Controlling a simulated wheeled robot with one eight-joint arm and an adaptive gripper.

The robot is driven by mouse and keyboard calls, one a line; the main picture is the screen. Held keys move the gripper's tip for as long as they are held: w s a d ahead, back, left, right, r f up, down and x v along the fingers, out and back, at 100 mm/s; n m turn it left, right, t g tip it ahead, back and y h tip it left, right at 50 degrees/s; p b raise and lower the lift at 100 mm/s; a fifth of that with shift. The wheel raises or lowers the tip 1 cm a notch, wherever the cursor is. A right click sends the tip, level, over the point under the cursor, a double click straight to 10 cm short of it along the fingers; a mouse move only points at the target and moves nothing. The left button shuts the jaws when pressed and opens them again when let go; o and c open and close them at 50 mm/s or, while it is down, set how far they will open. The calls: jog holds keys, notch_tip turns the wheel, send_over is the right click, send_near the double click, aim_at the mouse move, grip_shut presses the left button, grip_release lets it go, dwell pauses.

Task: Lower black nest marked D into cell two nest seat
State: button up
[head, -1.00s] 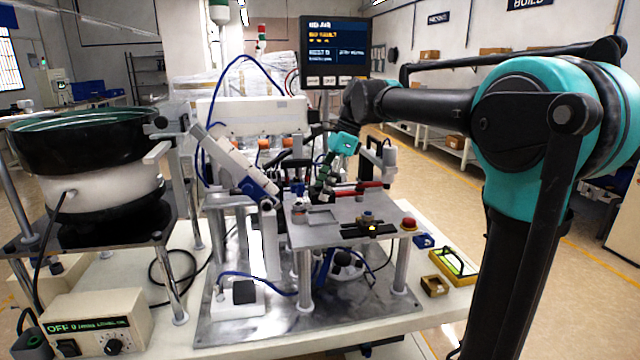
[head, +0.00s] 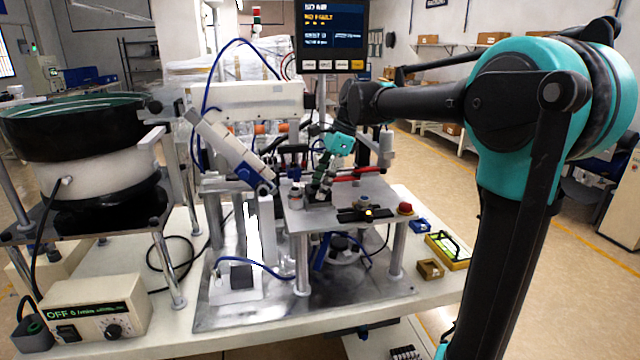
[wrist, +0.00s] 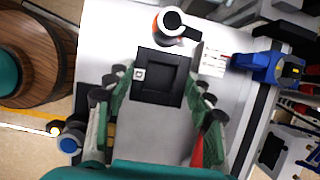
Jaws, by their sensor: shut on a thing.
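The black nest (wrist: 172,92) is a square dark block with a recessed middle and a small white label whose letter I cannot read. In the wrist view it sits between the green fingers of my gripper (wrist: 157,88), which is shut on it. In the head view my gripper (head: 319,191) points down at the left part of the raised metal plate (head: 345,193), with the dark nest at its tips. The nest seat is hidden under the nest and fingers. I cannot tell whether the nest touches the plate.
A small round-topped fixture (head: 296,197) stands close left of my gripper. A black bar (head: 366,215) with a lit knob lies at the plate's front, near a red button (head: 404,209). Red clamp handles (head: 370,183) lie behind. The bowl feeder (head: 75,135) stands far left.

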jog(key=shift+f, duration=0.9)
dwell(0.8)
jog(key=o, duration=1.4)
